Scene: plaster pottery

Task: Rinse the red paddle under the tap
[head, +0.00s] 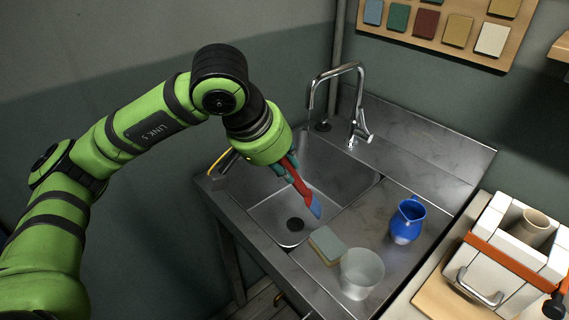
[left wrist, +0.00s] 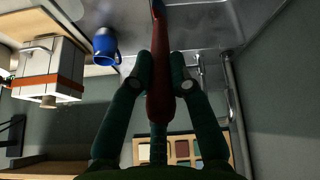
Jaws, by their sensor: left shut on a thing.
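The red paddle (head: 301,188) is held over the sink basin (head: 338,174), tilted, with its bluish tip pointing down and to the right. My left gripper (head: 288,168) is shut on it; in the left wrist view the paddle (left wrist: 161,65) runs between the two green fingers (left wrist: 161,86). The chrome tap (head: 356,100) stands at the back of the sink, and its spout is behind and to the right of my gripper. My right gripper is in neither view.
A sponge (head: 326,245), a translucent cup (head: 361,273) and a blue jug (head: 407,221) stand on the drainboard at the right. A white strapped mould (head: 512,247) stands beyond it. Colour tiles (head: 426,23) hang on the wall.

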